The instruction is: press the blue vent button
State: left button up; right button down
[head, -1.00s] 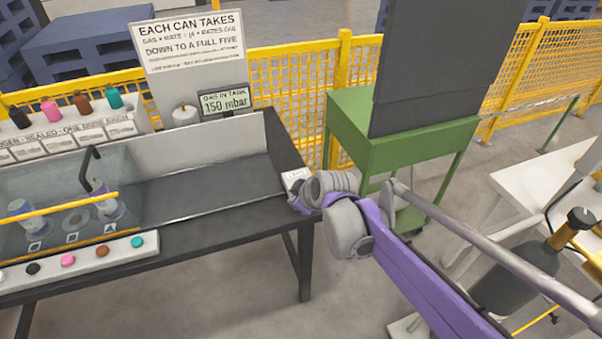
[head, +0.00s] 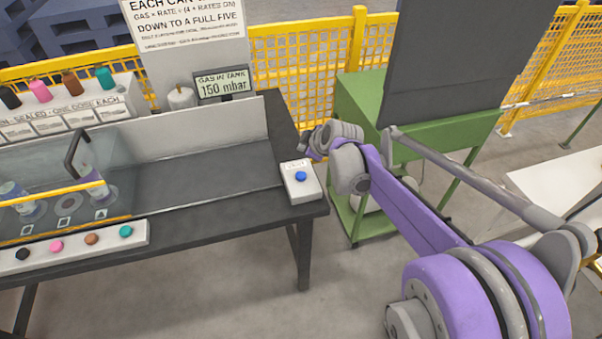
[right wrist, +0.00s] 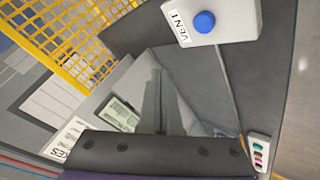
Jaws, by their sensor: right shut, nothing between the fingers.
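The blue vent button (head: 300,176) sits on top of a small white box (head: 303,190) at the right end of the dark table. In the right wrist view the button (right wrist: 204,21) and the VENT label on its box (right wrist: 225,27) show at the top. My right gripper (head: 306,148) is shut and empty. It is just behind the box in the head view, apart from the button, with its fingertips small and hard to make out. My left gripper is not in view.
A clear guarded case (head: 60,185) and a strip of coloured buttons (head: 75,246) are at the left. A green stand (head: 425,140) with a dark panel is behind my right arm. The table's middle (head: 190,175) is clear.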

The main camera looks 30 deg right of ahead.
jog(key=b, duration=0.5)
send_over(303, 177)
notch_tip(303, 177, down, 7)
jog(key=shift+d+f, duration=0.1)
jog(key=shift+f, duration=0.05)
jog(key=shift+f+b, duration=0.65)
jog(key=shift+f, duration=0.1)
dwell(1.3)
jog(key=shift+f, duration=0.4)
jog(key=shift+f+b, duration=0.45)
jog(key=shift+f, duration=0.15)
dwell(0.7)
jog(key=shift+r, duration=0.1)
jog(key=shift+r+p, duration=0.85)
jog(key=shift+r, duration=0.05)
jog(key=shift+r, duration=0.15)
